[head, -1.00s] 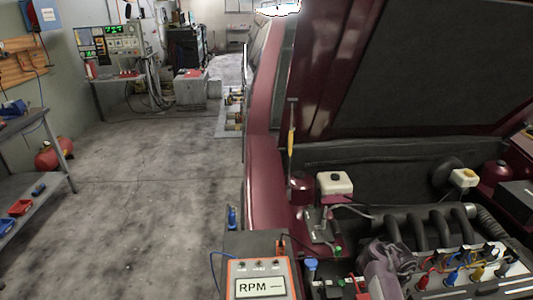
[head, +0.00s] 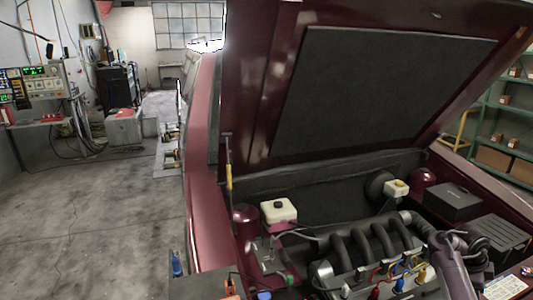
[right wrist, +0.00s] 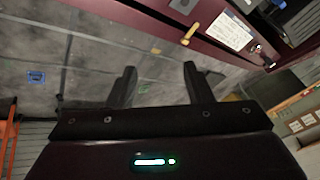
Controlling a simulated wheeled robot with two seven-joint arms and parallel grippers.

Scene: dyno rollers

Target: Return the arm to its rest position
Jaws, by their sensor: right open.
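My right gripper (right wrist: 157,78) shows in the right wrist view with its two dark fingers apart and nothing between them. Behind the fingers is the grey concrete floor (right wrist: 100,60). A maroon car body edge (right wrist: 150,17) crosses the top of that view. In the head view, a grey-purple link of my right arm (head: 455,262) stands in front of the right part of the engine bay. The right gripper itself is not seen in the head view. My left arm and left gripper are in neither view.
The maroon car has its hood (head: 385,85) raised. The engine (head: 370,245) carries coloured leads, beside a white reservoir (head: 279,211) and a black box (head: 453,201). Green shelving (head: 505,110) stands at the right. The floor (head: 80,215) left of the car is clear.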

